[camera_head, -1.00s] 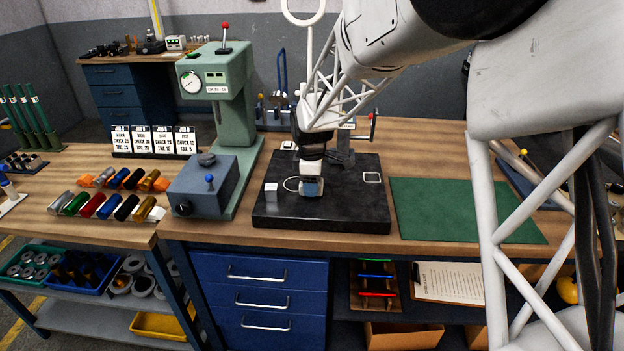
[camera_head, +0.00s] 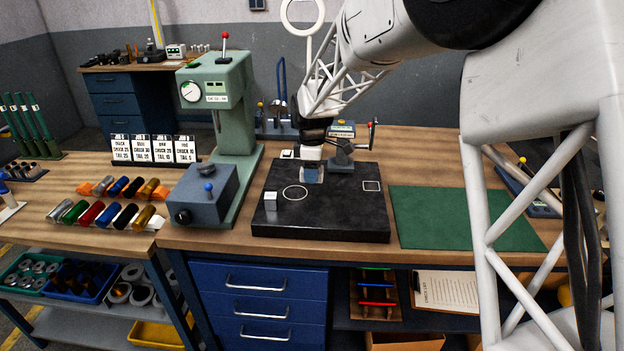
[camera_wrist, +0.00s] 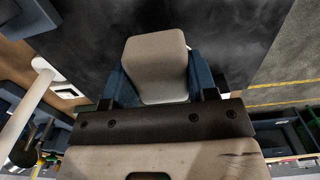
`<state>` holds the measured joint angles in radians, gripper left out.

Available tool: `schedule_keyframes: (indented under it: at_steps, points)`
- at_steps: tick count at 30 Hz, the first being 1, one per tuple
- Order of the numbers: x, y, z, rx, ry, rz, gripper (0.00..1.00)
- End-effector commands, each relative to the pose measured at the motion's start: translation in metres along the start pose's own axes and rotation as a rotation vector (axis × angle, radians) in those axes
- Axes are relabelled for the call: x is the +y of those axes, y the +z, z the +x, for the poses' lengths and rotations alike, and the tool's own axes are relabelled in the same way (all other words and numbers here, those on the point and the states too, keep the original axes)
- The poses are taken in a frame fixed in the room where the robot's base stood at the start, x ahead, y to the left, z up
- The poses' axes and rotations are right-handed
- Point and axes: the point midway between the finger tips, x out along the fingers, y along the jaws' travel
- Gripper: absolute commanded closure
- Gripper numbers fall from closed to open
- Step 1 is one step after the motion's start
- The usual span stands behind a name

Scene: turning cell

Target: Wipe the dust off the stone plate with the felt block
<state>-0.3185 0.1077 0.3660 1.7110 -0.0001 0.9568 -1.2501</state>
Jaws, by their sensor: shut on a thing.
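The black stone plate (camera_head: 335,217) lies on the bench and carries a white circle outline and a small white square outline. My gripper (camera_head: 312,177) is low over the rear part of the plate, behind and right of the circle. In the wrist view my gripper (camera_wrist: 155,90) has its blue fingers shut on the pale beige-grey felt block (camera_wrist: 157,58). I cannot tell whether the block's underside touches the plate. Faint grey dust smudges (camera_wrist: 225,35) show on the plate in the wrist view. The fingers mostly hide the block in the head view.
A green press (camera_head: 222,110) and a blue-grey box (camera_head: 203,195) stand to the left. A clamp-like fixture (camera_head: 342,152) is close behind the plate. A green mat (camera_head: 455,217) lies clear to the right.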

Motion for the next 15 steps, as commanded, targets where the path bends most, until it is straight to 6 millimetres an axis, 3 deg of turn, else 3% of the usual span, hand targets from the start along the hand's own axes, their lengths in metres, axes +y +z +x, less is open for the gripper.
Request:
schedule_keyframes:
  at_steps: [9,15]
  points:
    - [0.0,0.0,-0.028,0.0,0.001,0.0,0.7]
    - [0.0,0.0,-0.036,0.0,0.0,0.0,0.7]
